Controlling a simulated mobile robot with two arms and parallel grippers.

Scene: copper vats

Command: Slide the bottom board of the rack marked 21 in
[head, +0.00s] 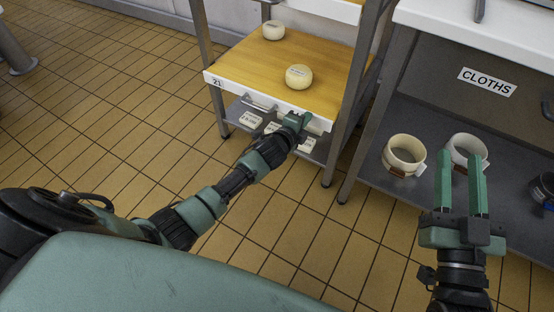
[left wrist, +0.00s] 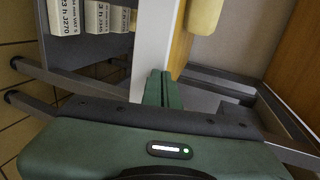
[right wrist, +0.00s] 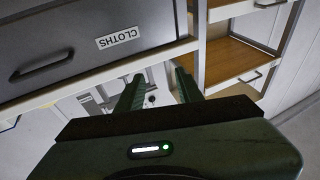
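The rack marked 21 (head: 337,150) stands at the top centre of the head view. Its wooden board (head: 250,62) juts out toward me, with a white front (head: 232,90) bearing the 21 label and a metal handle (head: 258,104). Two pale round cheeses, one nearer (head: 298,77) and one farther (head: 273,30), rest on it. My left gripper (head: 303,119) is at the right part of the white front; its fingers are together in the left wrist view (left wrist: 163,88), against or very near the front. My right gripper (head: 461,180) is open and empty, away from the rack.
Below the board, a low grey shelf holds several labelled white packs (head: 222,117). To the right, a white-topped table (head: 500,35) with a CLOTHS drawer (head: 487,82) has a lower shelf holding cream (head: 404,152) and white rings. Tiled floor left of the rack is clear.

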